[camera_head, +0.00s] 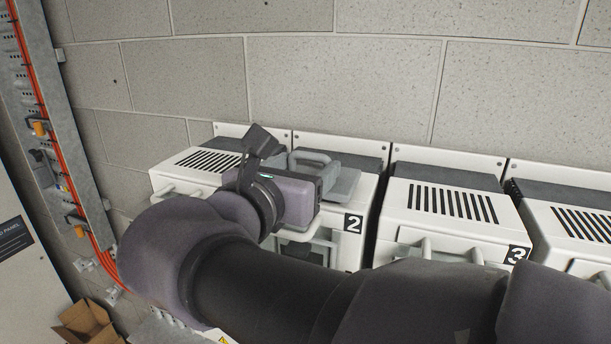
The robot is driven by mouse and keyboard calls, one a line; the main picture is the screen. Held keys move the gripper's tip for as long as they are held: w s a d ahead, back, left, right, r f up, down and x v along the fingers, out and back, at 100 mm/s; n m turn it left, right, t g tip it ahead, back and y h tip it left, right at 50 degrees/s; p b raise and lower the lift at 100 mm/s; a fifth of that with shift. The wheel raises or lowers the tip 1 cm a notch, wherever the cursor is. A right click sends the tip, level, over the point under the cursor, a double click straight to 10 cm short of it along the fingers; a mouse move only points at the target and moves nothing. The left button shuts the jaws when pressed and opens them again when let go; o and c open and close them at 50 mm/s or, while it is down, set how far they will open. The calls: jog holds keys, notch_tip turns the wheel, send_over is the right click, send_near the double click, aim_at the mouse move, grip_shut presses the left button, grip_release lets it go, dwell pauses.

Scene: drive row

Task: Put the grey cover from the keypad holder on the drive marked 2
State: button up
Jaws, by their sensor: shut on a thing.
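The grey cover (345,183) with its looped handle is over the top of the drive marked 2 (361,206). My gripper (322,177) is shut on the cover; its fingertips are mostly hidden behind the purple gripper body. I cannot tell whether the cover touches the drive top or hovers just above it. The drive's "2" label shows on its front right, and my arm hides much of its front. No keypad holder can be made out.
The drive marked 3 (455,205) stands to the right, with another drive (580,222) beyond it. A drive with a slotted top (185,172) stands to the left. A block wall (345,80) is close behind. An open cardboard box (85,322) is at the lower left.

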jog(key=shift+w+d, duration=0.15)
jog(key=shift+w, duration=0.2)
jog(key=shift+f, duration=0.25)
jog(key=shift+f, duration=0.25)
jog(key=o, duration=1.5)
jog(key=shift+c, duration=0.9)
jog(key=shift+v, duration=1.5)
